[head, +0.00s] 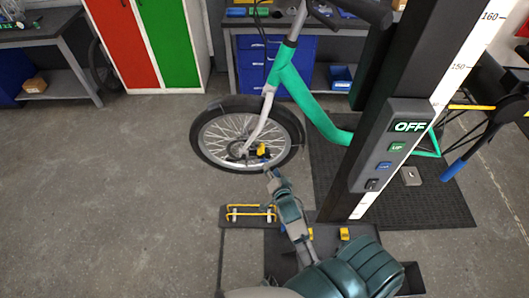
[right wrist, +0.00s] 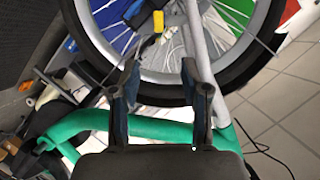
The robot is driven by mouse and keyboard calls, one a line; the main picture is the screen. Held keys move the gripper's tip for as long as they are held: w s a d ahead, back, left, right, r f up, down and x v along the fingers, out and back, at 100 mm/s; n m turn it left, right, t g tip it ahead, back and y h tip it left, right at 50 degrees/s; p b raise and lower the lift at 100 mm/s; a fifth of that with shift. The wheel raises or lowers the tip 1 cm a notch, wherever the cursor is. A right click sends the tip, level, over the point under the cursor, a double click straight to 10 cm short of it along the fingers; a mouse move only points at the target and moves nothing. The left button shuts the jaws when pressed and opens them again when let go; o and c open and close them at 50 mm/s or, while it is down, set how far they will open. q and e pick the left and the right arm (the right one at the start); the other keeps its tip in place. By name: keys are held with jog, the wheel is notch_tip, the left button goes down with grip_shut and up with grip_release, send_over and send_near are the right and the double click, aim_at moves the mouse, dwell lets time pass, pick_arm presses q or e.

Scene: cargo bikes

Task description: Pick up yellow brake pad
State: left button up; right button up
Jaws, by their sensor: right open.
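A small yellow brake pad (head: 261,151) sits by the hub of the front wheel (head: 212,158) of the green cargo bike (head: 312,108). In the right wrist view the yellow pad (right wrist: 158,20) is near the top centre, against dark parts by the wheel's spokes. My right gripper (head: 272,173) reaches up from below, just short of the pad in the head view. In the right wrist view its two fingers (right wrist: 160,85) are apart with nothing between them, and the pad lies beyond their tips. My left gripper is in neither view.
A dark lift post (head: 408,75) with an OFF display stands right of the wheel. A tray with a yellow wire frame (head: 250,208) and another yellow piece (head: 344,233) are near my arm. Workbenches and red-green cabinets (head: 150,45) stand behind. Floor at left is clear.

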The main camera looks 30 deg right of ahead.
send_near(262, 152)
jog(key=w, duration=0.3)
jog(key=x, duration=0.3)
jog(key=f+x, duration=0.1)
jog(key=x, duration=0.1)
jog(key=shift+d+f, duration=0.1)
jog(key=shift+d, duration=0.4)
jog(key=shift+a, duration=0.1)
grip_shut()
